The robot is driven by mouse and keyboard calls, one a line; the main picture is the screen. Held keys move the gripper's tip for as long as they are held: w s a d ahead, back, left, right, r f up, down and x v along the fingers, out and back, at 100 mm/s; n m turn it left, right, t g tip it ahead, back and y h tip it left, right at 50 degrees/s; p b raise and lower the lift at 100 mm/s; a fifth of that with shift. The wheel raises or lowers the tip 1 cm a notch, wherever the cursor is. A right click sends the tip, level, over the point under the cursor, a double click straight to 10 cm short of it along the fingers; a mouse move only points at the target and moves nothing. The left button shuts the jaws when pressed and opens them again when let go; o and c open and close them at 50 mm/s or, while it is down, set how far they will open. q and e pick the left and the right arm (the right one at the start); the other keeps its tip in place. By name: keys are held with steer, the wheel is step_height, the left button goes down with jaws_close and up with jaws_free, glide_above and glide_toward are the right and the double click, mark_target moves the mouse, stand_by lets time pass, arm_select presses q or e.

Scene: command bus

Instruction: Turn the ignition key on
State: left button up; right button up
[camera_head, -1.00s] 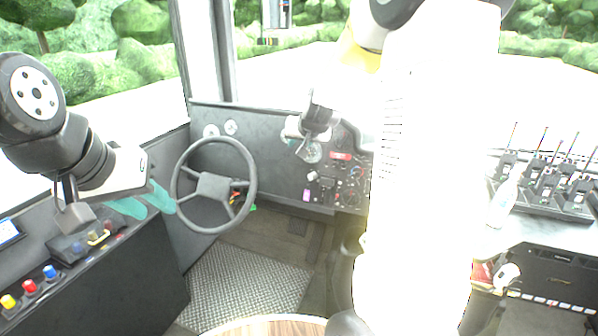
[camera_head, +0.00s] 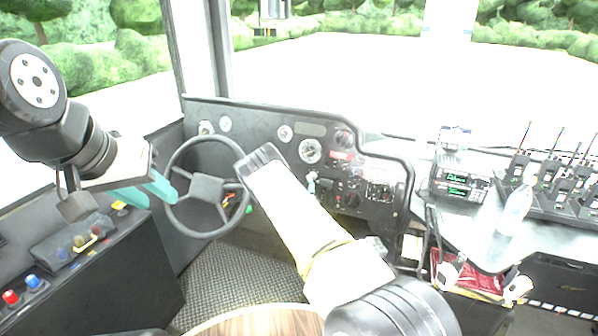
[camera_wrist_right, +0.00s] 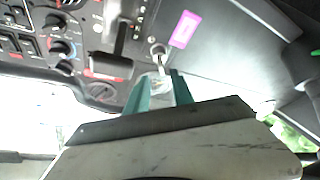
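The ignition key (camera_wrist_right: 158,52), a small metal piece with a round head, shows on the dashboard in the right wrist view. A purple tag (camera_wrist_right: 185,29) is beside it. My right gripper (camera_wrist_right: 159,76) has its two teal fingers apart, with their tips just short of the key and a gap between them. My left gripper (camera_head: 163,203) is open and empty, left of the steering wheel.
The steering wheel (camera_head: 206,186) stands left of my right arm. A black lever (camera_wrist_right: 120,45) sticks out close to the key, with knobs (camera_wrist_right: 60,48) further left. A button console (camera_head: 75,247) lies under my left gripper. Radios (camera_head: 560,180) and a bottle (camera_head: 515,210) are at the right.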

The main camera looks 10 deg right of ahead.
mark_target(309, 181)
steer(key=x, duration=0.8)
steer(key=shift+w+f, duration=0.15)
steer(key=shift+w, duration=0.05)
steer(key=shift+c, duration=0.4)
jaws_close()
stand_by(0.9)
